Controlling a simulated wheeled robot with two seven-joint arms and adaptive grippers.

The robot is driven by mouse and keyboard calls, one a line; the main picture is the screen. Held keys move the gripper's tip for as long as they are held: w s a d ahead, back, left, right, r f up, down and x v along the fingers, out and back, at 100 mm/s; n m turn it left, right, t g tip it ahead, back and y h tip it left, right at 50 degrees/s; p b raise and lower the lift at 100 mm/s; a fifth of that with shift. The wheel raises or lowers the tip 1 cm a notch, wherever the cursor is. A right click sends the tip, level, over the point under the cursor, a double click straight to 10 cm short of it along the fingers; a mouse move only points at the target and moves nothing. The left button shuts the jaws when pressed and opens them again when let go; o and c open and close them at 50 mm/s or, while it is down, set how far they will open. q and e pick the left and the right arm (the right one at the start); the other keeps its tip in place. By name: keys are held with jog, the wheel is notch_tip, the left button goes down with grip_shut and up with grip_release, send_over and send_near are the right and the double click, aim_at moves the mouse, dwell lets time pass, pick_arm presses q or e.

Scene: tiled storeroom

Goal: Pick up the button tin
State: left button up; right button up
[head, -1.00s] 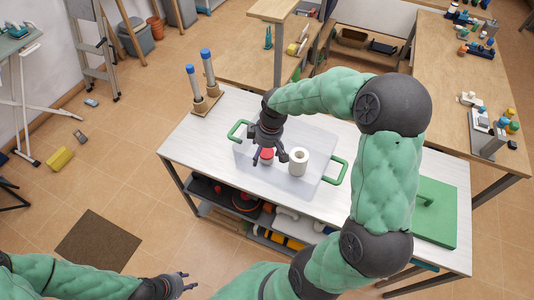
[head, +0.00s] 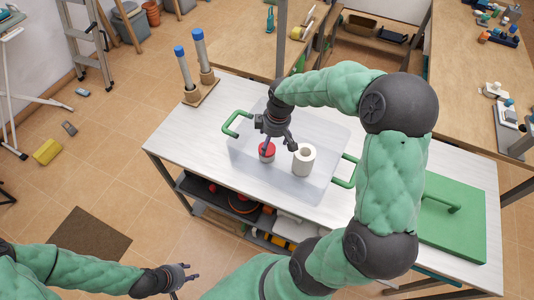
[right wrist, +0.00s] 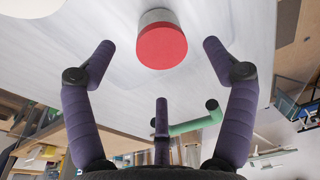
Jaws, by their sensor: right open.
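The button tin appears to be the small round tin with a red lid (head: 266,151); it stands on a pale tray (head: 245,166) with green handles. In the right wrist view the tin (right wrist: 161,42) shows its red lid and grey side at the top centre, between and beyond the fingertips. My right gripper (head: 279,146) is open and empty, just above and beside the tin; one finger overlaps it in the head view. I cannot tell whether it touches. My left gripper (head: 187,279) is at the lower left, away from the table, its fingers apart and empty.
A white roll (head: 304,160) stands on the tray just right of the tin. Two blue-capped tubes (head: 186,72) stand on a wooden base at the table's back left. A green board with a handle (head: 460,228) lies at the right.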

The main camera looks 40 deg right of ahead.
jog(key=f+b, duration=0.1)
jog(key=f, duration=0.1)
jog(key=w+f+b, duration=0.1)
jog(key=f, duration=0.1)
jog(key=f+b, duration=0.1)
jog(key=f, duration=0.1)
jog(key=shift+w+a+f, duration=0.2)
jog(key=shift+a, duration=0.05)
jog(key=shift+r, duration=0.1)
jog(key=c, duration=1.3)
